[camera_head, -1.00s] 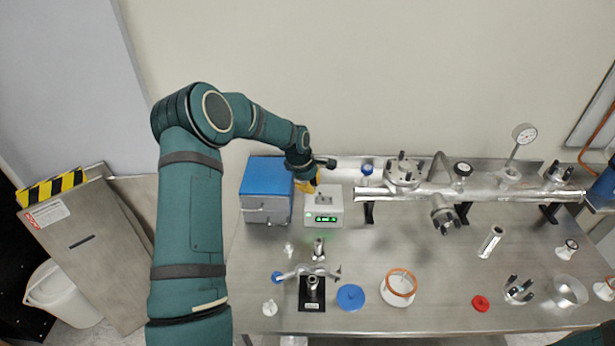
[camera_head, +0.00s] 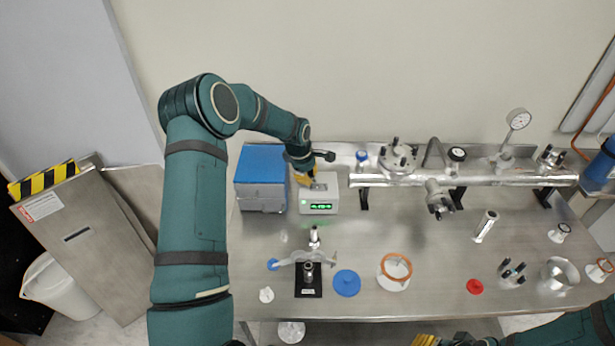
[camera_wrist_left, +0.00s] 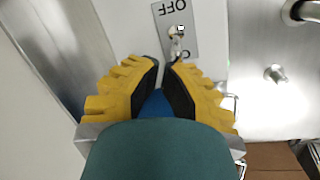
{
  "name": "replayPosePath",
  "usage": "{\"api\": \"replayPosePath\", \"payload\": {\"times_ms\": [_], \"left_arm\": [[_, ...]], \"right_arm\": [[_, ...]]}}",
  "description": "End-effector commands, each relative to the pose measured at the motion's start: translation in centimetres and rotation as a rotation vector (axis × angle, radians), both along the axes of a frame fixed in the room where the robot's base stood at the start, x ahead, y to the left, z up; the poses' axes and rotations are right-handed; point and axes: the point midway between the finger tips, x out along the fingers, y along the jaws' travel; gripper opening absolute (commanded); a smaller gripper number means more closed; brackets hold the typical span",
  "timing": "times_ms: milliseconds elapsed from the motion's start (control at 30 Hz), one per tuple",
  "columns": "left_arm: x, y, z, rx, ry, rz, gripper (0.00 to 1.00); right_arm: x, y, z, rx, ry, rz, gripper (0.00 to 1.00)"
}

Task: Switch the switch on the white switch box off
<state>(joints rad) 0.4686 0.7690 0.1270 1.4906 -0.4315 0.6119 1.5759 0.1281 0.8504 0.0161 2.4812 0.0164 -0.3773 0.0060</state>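The white switch box (camera_head: 319,207) stands on the steel table beside a blue-topped box, with a green lit display on its front. In the left wrist view, its grey switch plate (camera_wrist_left: 188,50) carries an upside-down OFF label at the top and a partly hidden label lower down. A small metal toggle switch (camera_wrist_left: 177,36) sits between them; its tilt is hard to tell. My left gripper (camera_wrist_left: 164,66) has its yellow fingertips almost together just below the toggle, with nothing seen between them. My right gripper (camera_head: 425,342) shows only partly at the bottom edge.
The blue-topped box (camera_head: 261,167) stands close to the left. A long metal pipe assembly (camera_head: 460,180) runs to the right. A clamp stand (camera_head: 308,270), a blue lid (camera_head: 346,282) and an orange-rimmed vessel (camera_head: 396,270) stand in front.

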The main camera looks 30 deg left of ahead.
Motion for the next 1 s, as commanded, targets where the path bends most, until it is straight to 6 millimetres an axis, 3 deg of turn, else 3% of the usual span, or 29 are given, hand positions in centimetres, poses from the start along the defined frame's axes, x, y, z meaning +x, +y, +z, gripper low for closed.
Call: {"api": "replayPosePath", "payload": {"times_ms": [1000], "left_arm": [[0.33,-0.49,0.52,0.143,0.086,-0.001,0.0]], "right_arm": [[-0.2,0.05,-0.82,0.0,0.005,0.004,0.47]]}}
